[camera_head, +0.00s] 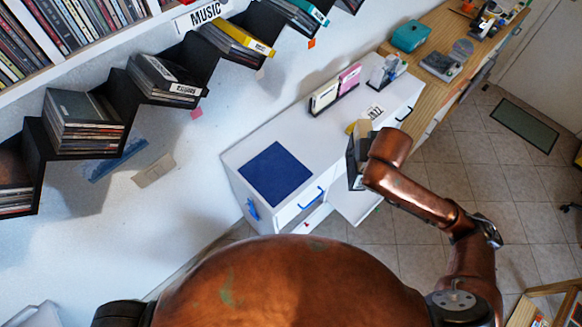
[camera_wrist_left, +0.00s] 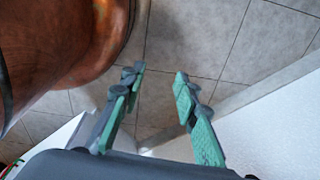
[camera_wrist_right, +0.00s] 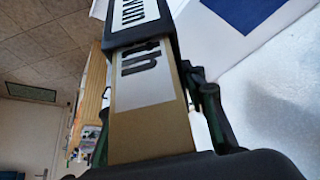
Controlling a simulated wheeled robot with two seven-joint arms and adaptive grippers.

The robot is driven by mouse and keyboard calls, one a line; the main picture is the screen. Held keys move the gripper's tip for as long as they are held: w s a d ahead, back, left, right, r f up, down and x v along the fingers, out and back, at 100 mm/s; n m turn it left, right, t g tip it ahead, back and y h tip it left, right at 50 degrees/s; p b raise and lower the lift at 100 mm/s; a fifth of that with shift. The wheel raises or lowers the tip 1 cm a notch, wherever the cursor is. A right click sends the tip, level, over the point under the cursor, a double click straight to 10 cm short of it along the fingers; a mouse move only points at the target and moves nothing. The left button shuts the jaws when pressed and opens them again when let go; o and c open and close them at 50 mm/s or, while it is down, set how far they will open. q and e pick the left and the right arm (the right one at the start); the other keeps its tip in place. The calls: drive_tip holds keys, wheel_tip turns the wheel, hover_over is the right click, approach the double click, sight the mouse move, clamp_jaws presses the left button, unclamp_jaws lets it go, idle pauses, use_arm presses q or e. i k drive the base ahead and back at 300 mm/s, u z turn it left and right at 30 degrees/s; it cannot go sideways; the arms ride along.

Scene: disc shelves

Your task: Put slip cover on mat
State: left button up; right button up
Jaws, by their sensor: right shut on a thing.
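The blue mat (camera_head: 275,174) lies flat on the white cabinet top; its corner also shows in the right wrist view (camera_wrist_right: 243,12). My right gripper (camera_wrist_right: 152,112) is shut on a gold-edged box (camera_wrist_right: 150,125) with a white label. The black slip cover (camera_wrist_right: 172,28) sits around the far end of this box, with the near part of the box sticking out. In the head view, the dark cover (camera_head: 354,164) is at the cabinet's right front edge, and my arm hides the right gripper. My left gripper (camera_wrist_left: 157,78) is open and empty over the floor.
Two small disc holders (camera_head: 336,93) stand at the back of the white cabinet (camera_head: 240,150). Black zigzag shelves (camera_head: 118,95) with discs run along the left wall. A wooden counter (camera_head: 440,25) continues behind. The cabinet top around the mat is clear.

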sight(278, 176)
drive_tip(key=z, duration=2.05)
drive_tip(key=k, duration=1.15)
drive_tip(key=u, duration=2.1)
drive_tip(key=i, duration=1)
drive_tip(key=u, duration=0.05)
